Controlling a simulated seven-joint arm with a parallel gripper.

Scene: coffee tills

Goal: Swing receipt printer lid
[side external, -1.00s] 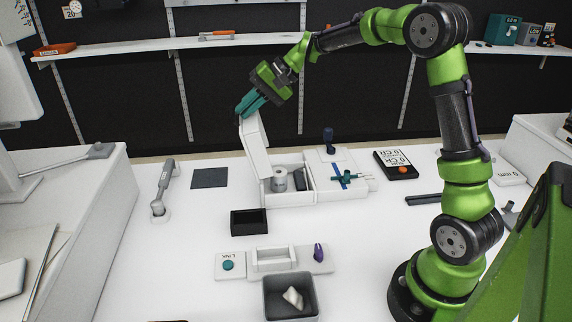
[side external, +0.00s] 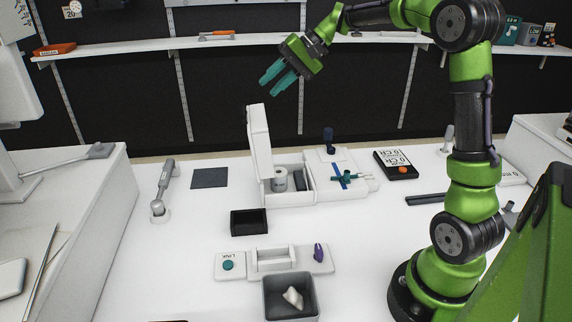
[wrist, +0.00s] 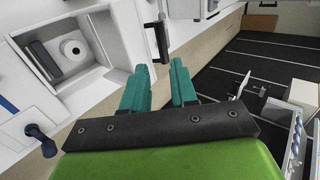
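The white receipt printer (side external: 290,200) stands on the white counter, with a paper roll (side external: 280,181) in its open bay. Its white lid (side external: 259,145) stands nearly upright at the left end of the bay. In the wrist view the roll (wrist: 71,47) lies in the open bay, and the lid (wrist: 123,32) stands beside it with a dark handle (wrist: 156,42) near its edge. My gripper (side external: 270,83) is above the lid and slightly to its right, apart from it. Its teal fingers (wrist: 160,72) are spread with a gap and hold nothing.
A blue-knobbed lever (side external: 328,136) and a blue cross-shaped part (side external: 345,177) are right of the bay. A black tray (side external: 248,222) is in front of the printer. A shelf (side external: 220,41) runs along the dark back wall. Air around the gripper is free.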

